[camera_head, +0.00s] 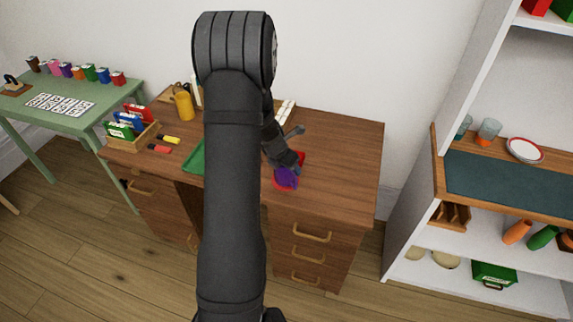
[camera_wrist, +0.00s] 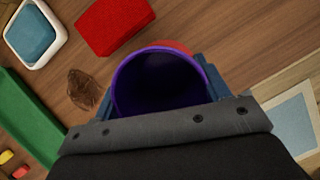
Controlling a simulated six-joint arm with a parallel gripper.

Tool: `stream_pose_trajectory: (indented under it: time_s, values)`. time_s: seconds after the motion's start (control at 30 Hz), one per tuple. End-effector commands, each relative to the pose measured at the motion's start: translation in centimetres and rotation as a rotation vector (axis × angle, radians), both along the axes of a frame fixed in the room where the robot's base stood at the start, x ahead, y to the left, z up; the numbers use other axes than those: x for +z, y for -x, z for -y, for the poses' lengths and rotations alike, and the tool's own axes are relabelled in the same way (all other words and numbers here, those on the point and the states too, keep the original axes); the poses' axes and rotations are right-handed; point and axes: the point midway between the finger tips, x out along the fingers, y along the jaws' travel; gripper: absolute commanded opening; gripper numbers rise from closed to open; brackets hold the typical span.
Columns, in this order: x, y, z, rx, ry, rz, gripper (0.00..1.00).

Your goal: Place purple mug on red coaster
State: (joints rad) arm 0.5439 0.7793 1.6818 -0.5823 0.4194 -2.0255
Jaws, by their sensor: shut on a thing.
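The purple mug (camera_head: 286,178) is at the right part of the brown desk, in my gripper (camera_head: 290,165). In the wrist view the mug (camera_wrist: 158,85) is seen from above, its open mouth between the two blue fingers of my gripper (camera_wrist: 160,90), which are shut on it. The red coaster (camera_head: 280,185) shows around the mug's lower part in the head view. In the wrist view a strip of the red coaster (camera_wrist: 172,46) shows beyond the mug's rim. The mug looks upright over the coaster; I cannot tell whether its base touches it.
A red block-like thing (camera_wrist: 114,22) lies near the mug. A white-rimmed blue dish (camera_wrist: 36,34) and a green tray (camera_wrist: 28,120) are to the left. A yellow mug (camera_head: 183,106) and a wooden file box (camera_head: 133,138) stand further left. The desk's right side (camera_head: 345,160) is clear.

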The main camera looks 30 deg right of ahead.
Motion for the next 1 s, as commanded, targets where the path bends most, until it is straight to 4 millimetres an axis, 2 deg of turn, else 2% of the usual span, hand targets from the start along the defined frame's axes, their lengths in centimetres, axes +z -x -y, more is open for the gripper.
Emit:
stream_pose_trajectory:
  time_s: [0.07, 0.1, 0.2, 0.47, 0.63, 0.77, 1.0]
  values:
    - [-0.2, 0.0, 0.0, 0.001, 0.0, 0.0, 0.38]
    - [-0.3, 0.0, 0.0, 0.001, 0.0, 0.0, 0.73]
    - [-0.2, 0.0, 0.0, 0.001, 0.0, 0.0, 0.91]
    - [-0.2, 0.0, 0.0, 0.0, 0.0, 0.0, 0.91]
    - [0.8, 0.0, -0.2, -0.001, 0.001, 0.002, 0.91]
    - [2.5, 0.3, -0.9, 0.001, 0.002, 0.003, 0.91]
    - [6.7, 1.0, -2.5, 0.0, 0.002, 0.003, 0.91]
